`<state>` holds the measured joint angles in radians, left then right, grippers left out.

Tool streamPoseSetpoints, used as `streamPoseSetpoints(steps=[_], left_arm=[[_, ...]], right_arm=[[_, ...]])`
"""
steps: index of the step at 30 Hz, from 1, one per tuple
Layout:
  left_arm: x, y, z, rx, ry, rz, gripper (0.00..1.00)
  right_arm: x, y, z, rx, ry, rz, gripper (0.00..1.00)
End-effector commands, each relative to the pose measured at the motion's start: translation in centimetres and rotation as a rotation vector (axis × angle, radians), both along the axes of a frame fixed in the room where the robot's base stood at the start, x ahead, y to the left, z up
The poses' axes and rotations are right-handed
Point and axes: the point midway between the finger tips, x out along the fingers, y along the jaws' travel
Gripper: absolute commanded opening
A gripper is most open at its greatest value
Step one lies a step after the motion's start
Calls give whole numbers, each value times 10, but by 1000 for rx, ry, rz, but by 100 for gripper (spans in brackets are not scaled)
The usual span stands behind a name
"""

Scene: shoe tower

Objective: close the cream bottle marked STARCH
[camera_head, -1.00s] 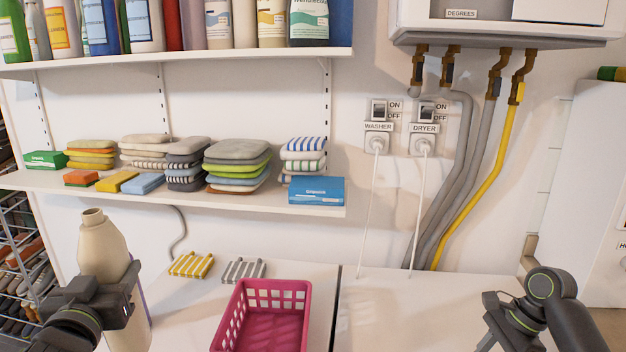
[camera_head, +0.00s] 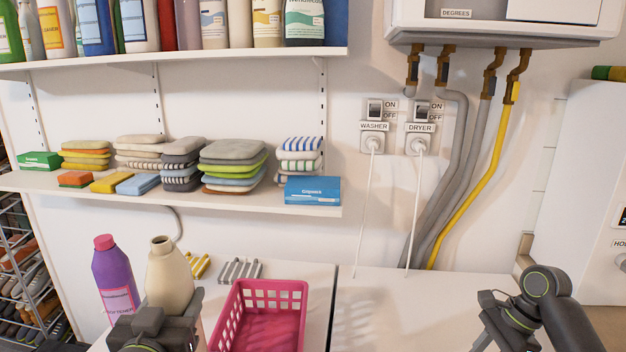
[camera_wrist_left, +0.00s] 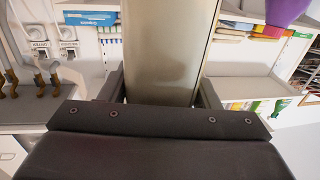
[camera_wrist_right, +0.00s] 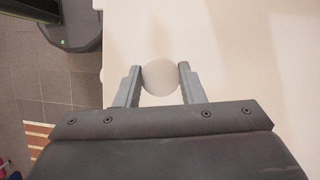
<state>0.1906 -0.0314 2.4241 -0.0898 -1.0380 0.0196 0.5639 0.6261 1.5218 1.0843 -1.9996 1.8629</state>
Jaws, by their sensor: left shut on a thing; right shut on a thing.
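The cream bottle (camera_head: 168,277) is upright with its open, capless neck showing at the left of the head view. My left gripper (camera_head: 170,318) is shut around its body, and the left wrist view shows the bottle (camera_wrist_left: 168,50) between the fingers. The STARCH marking is not visible. My right gripper (camera_wrist_right: 160,80) is shut on a round, pale cap-like piece (camera_wrist_right: 160,77), seen in the right wrist view. In the head view, my right gripper is at the lower right, far from the bottle, and its fingertips are hard to make out.
A purple bottle with a pink cap (camera_head: 115,279) stands left of the cream bottle. A pink basket (camera_head: 303,312) is just to its right. Yellow and grey racks (camera_head: 240,270) lie behind. The white top (camera_head: 400,310) right of the basket is clear.

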Motion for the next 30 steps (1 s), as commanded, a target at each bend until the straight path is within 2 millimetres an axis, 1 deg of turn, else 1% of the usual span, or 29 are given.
streamPoseSetpoints(steps=[1,3,9,30], left_arm=[[-1,-7,2,-7,-7,-7,0],[-1,-13,2,-5,-7,-13,0],[-2,-23,3,-1,-8,-23,0],[-2,-27,1,0,-6,-41,0]], right_arm=[[0,0,0,0,0,0,15],[0,0,0,0,0,0,15],[0,0,0,0,0,0,15],[0,0,0,0,0,0,15]])
